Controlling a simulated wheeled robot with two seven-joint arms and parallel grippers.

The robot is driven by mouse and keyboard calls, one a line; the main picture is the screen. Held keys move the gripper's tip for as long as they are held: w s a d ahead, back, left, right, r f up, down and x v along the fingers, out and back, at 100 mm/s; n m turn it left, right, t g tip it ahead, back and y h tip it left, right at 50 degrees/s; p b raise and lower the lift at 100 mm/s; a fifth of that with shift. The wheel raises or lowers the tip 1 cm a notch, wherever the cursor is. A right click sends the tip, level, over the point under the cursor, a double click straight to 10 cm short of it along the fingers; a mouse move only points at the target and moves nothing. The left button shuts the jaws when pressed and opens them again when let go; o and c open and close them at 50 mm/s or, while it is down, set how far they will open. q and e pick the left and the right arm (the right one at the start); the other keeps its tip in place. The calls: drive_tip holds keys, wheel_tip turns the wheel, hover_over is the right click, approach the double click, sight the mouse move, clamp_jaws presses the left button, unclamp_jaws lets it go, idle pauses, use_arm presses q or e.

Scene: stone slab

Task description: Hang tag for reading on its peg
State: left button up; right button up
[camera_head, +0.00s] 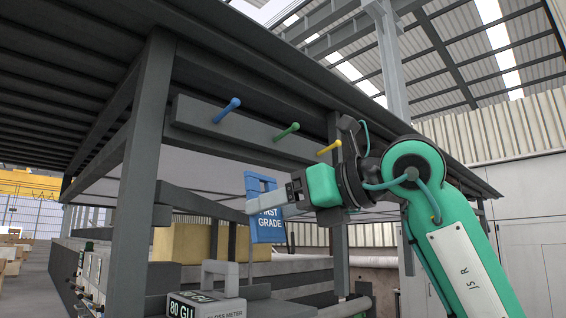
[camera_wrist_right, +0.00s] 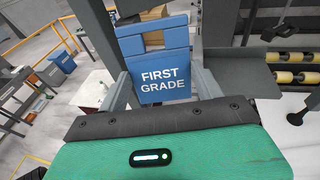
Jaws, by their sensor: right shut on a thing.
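A blue tag (camera_head: 268,226) with the white words "FIRST GRADE" is held upright by my right gripper (camera_head: 258,206). It has an open loop at its top, and it also shows in the right wrist view (camera_wrist_right: 160,76), between the two fingers. Three pegs stick out of a dark rail (camera_head: 240,131) above: blue (camera_head: 227,110), green (camera_head: 287,131) and yellow (camera_head: 329,148). All three look bare. The tag hangs below the rail, apart from the pegs. A gloss meter (camera_head: 207,303) at the bottom reads "80 GU". My left gripper is not in view.
A dark steel post (camera_head: 146,160) stands left of the rail, and another post stands behind my right gripper. A roof panel (camera_head: 230,55) overhangs the pegs. The space between the tag and the rail looks clear. Yellow blocks (camera_head: 185,242) lie behind.

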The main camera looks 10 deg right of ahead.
drive_tip(key=s+r+t+y+p, duration=0.1)
drive_tip(key=s+r, duration=0.3)
drive_tip(key=r, duration=0.3)
drive_tip(key=s+r+y, duration=0.1)
drive_tip(key=s+r, duration=0.3)
drive_tip(key=r, duration=0.2)
drive_tip(key=shift+w+a+f+p, duration=0.3)
drive_tip(key=shift+w+a+p, duration=0.2)
drive_tip(key=shift+w+a, duration=0.85)
drive_tip(key=shift+w+a+f+p, duration=0.25)
drive_tip(key=shift+w+a+p, duration=0.25)
drive_tip(key=shift+w+a, duration=0.8)
drive_tip(key=shift+w+a+f+p, duration=0.4)
drive_tip(key=shift+w+a, duration=0.55)
drive_tip(key=shift+w, duration=0.7)
drive_tip(key=shift+r, duration=0.1)
drive_tip(key=o, duration=1)
drive_tip(key=shift+o, duration=0.2)
drive_tip(key=shift+s, duration=0.1)
